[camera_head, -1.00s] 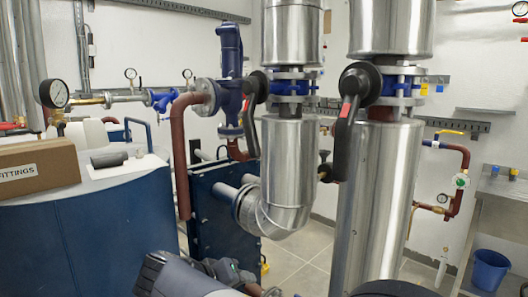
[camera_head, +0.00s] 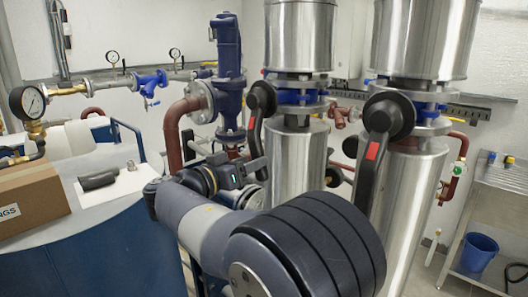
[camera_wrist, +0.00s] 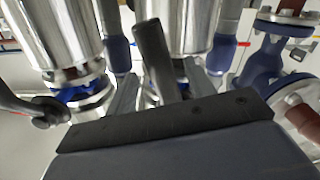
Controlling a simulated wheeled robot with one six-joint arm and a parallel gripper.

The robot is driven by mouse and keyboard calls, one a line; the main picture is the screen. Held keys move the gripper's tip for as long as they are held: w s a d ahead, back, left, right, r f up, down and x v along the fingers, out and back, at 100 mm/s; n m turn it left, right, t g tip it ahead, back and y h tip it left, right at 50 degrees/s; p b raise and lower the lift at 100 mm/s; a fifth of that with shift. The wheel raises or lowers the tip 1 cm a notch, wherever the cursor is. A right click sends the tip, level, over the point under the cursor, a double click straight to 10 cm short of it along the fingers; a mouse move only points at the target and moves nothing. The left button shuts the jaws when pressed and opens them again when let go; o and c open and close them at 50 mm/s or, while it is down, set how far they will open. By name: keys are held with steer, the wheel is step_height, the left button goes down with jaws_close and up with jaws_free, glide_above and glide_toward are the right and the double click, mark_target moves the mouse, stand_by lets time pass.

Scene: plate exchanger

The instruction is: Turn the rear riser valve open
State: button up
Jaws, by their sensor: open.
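The rear riser valve (camera_head: 294,97) is the blue-bodied one on the left, farther steel-clad riser. Its black lever (camera_head: 255,125) with a red mark hangs down from a round hub, slightly tilted. My gripper (camera_head: 243,172) is at the lever's lower end, partly hidden by my own arm. In the wrist view my open gripper (camera_wrist: 162,80) has a grey finger on each side of a black lever (camera_wrist: 153,55). Whether the fingers touch it cannot be told. The front riser valve (camera_head: 425,105) has a similar black lever (camera_head: 374,165) hanging down.
The front riser (camera_head: 420,190) stands close to the right of my arm. A blue pump-like fitting (camera_head: 229,70) and a red-brown pipe (camera_head: 175,135) are behind left. A cardboard box (camera_head: 30,198) sits on the blue unit at left. A blue bucket (camera_head: 480,252) stands at right.

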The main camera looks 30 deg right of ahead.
steer(key=p+x, duration=0.1)
steer(key=x, duration=0.4)
steer(key=shift+d, duration=0.2)
steer(key=shift+c, duration=0.4)
jaws_close()
